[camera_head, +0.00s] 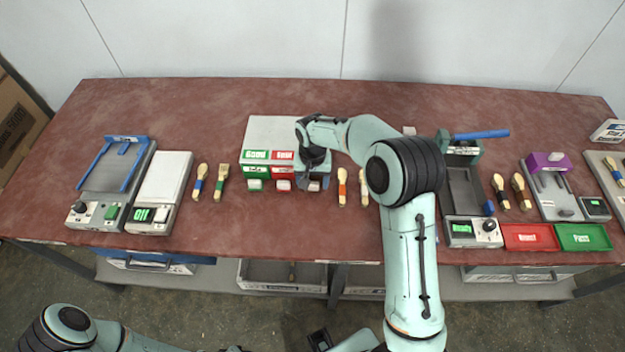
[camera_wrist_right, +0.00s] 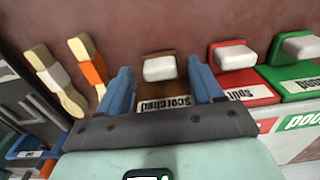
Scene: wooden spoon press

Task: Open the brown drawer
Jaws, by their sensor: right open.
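The brown drawer (camera_wrist_right: 176,98), labelled "Scorched", is in the middle of the right wrist view, with a white handle (camera_wrist_right: 159,68) on its front. It belongs to the light grey cabinet (camera_head: 276,130) on the table. In the head view my right arm hides most of this drawer, and its handle (camera_head: 314,186) shows at the gripper. My right gripper (camera_wrist_right: 161,82) is open, with one blue finger on each side of the handle. I cannot tell whether the fingers touch it. It also shows in the head view (camera_head: 314,180).
The red drawer (camera_wrist_right: 238,90) and green drawer (camera_wrist_right: 296,80) sit beside the brown one. Wooden spoons with orange (camera_head: 342,187) and white bands lie close on its other side. Devices stand left (camera_head: 160,190) and right (camera_head: 466,195). Table in front of the drawers is clear.

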